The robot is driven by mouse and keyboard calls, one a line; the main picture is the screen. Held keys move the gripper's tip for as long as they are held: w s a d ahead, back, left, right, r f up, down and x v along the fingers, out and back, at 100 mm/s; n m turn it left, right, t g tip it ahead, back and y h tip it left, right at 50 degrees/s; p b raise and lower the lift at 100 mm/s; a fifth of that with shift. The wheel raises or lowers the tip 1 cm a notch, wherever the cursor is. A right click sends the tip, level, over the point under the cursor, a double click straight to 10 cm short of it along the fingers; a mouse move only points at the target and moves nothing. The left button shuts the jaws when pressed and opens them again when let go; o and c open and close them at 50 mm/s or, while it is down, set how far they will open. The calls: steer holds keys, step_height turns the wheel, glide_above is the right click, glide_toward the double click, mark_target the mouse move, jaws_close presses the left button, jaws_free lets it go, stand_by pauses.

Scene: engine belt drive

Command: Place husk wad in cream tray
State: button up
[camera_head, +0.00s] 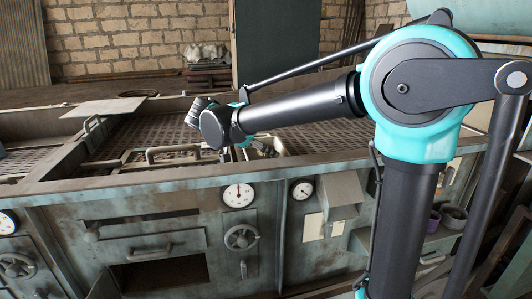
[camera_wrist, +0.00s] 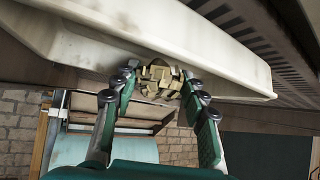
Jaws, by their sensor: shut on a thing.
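The husk wad (camera_wrist: 161,79) is a tan and brown chunky lump between my fingertips in the wrist view. My gripper (camera_wrist: 162,83) is shut on it, with one green finger on each side. The cream tray (camera_wrist: 90,40) fills much of the upper wrist view as a long pale body with stained sides. The wad overlaps the tray's near side in this view; I cannot tell whether they touch. In the head view, my gripper (camera_head: 252,149) is small and partly hidden behind my forearm, low over the machine's bed. The wad and tray are not clear there.
A large metal machine (camera_head: 150,205) with gauges and handwheels spans the head view. Its top has perforated beds (camera_head: 315,136) and raised metal rims. A pale flat panel (camera_head: 105,108) lies across the rim at left. A tall grey panel (camera_head: 270,45) stands behind.

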steer(key=shift+f, duration=0.5)
steer(key=o, duration=1)
steer(key=shift+o, duration=0.2)
steer(key=shift+a+r, duration=0.1)
steer(key=v, duration=1.1)
steer(key=shift+s+a+r, duration=0.2)
steer(key=shift+a, duration=0.05)
